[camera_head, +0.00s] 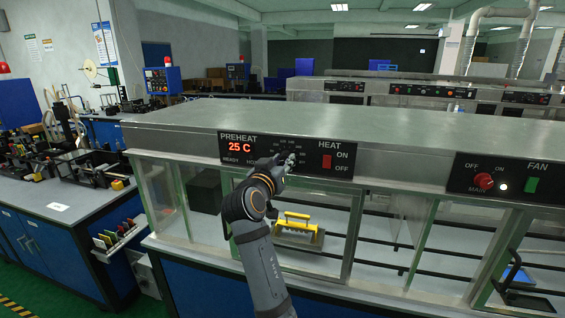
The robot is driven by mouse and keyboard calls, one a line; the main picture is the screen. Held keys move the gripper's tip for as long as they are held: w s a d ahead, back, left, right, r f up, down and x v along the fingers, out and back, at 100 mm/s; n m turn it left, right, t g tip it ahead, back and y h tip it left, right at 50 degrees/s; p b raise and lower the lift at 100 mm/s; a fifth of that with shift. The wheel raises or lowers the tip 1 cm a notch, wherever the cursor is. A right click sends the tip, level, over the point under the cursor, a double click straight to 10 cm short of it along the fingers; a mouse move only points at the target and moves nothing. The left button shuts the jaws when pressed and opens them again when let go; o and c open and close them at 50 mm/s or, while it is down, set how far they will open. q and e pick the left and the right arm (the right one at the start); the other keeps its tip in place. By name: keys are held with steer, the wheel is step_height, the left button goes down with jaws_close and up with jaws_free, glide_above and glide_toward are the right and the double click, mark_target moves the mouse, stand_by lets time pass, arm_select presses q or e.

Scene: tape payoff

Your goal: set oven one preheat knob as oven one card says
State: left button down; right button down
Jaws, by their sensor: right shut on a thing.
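The oven one control panel (237,139) is on the front of the long metal oven. It reads PREHEAT, with a red display (239,147) showing 25 C. My right gripper (286,163) is at the panel, between the display and the HEAT switch. It is shut on the preheat knob, which is mostly hidden behind the fingers. Part of the dial's printed marks shows just above the gripper; they are too small to read. I cannot make out an oven one card. My left gripper is not in view.
A red HEAT switch (327,161) sits close right of the gripper. Further right are a red MAIN knob (484,181) and a green FAN switch (531,185). Below, behind glass, is a yellow-handled tool (297,222). A workbench (58,205) with devices stands left.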

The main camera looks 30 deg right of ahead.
steer(key=shift+f+b, duration=0.15)
steer(key=shift+b, duration=0.3)
steer(key=m+b, duration=0.8)
steer(key=b, duration=0.2)
steer(key=shift+f+m+y, duration=0.1)
steer(key=shift+m+y, duration=0.2)
steer(key=m+b, duration=0.3)
steer(key=m, duration=0.1)
steer(key=shift+s+d+b, duration=0.1)
steer(key=shift+b, duration=0.3)
steer(key=m+b, duration=0.2)
steer(key=m, duration=0.1)
steer(key=shift+r+m+b, duration=0.25)
steer(key=shift+m+b, duration=0.1)
steer(key=shift+m, duration=0.35)
steer(key=shift+t+y, duration=0.3)
steer(key=shift+r, duration=0.1)
